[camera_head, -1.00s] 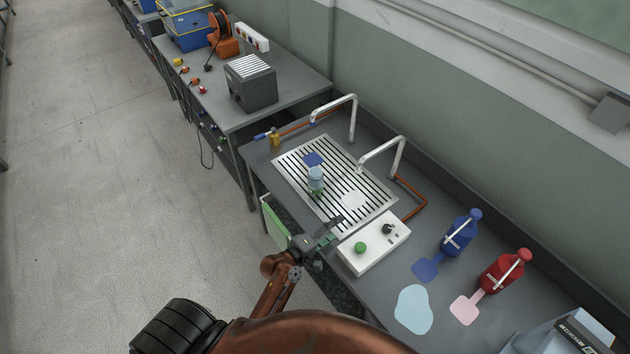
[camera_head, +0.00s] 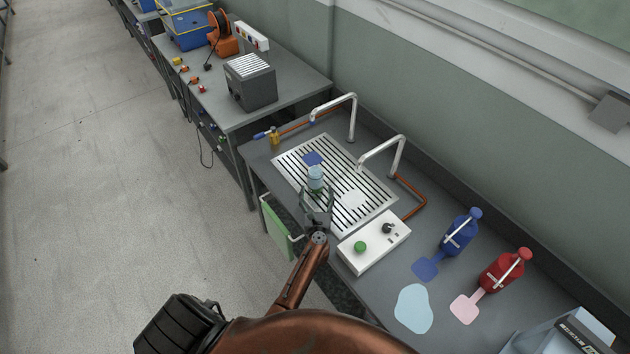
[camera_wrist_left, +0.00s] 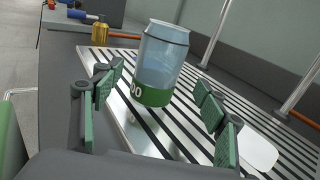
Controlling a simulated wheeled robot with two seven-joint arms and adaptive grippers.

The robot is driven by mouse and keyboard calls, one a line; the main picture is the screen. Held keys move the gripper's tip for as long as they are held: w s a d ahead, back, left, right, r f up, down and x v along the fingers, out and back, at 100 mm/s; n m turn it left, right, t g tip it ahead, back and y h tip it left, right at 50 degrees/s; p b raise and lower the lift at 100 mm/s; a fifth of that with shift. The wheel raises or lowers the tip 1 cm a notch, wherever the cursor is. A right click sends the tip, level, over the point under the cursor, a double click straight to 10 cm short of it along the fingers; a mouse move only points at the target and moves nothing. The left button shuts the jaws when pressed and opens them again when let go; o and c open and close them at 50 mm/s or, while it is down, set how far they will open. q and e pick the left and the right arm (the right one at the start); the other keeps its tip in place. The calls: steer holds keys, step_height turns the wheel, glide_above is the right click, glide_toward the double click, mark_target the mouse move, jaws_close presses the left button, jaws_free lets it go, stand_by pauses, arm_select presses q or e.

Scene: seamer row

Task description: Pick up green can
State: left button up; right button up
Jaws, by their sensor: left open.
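The can (camera_head: 316,177) is pale blue with a green band round its lower part. It stands upright on the slatted metal grate (camera_head: 365,190) of the bench. In the left wrist view the can (camera_wrist_left: 161,65) is between and beyond the green-padded fingers, with clear space on both sides. My left gripper (camera_head: 317,195) is open at the near side of the can, its fingers pointing at it. In the left wrist view the gripper (camera_wrist_left: 165,110) shows its pads apart and empty. My right gripper is not in view.
Two bent metal pipes (camera_head: 383,150) rise behind the grate. A white control box (camera_head: 373,243) with a green button stands to the right. A blue patch (camera_head: 313,159) lies behind the can.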

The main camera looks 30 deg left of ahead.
mark_target(316, 186)
arm_select(q)
steer(key=x, duration=0.4)
steer(key=shift+a+r, duration=0.1)
steer(key=shift+a, duration=0.1)
steer(key=shift+r, duration=0.1)
steer(key=shift+c, duration=0.2)
steer(key=c, duration=1.6)
steer(key=shift+o, duration=0.2)
step_height(316, 186, up, 10)
steer(key=p, duration=0.5)
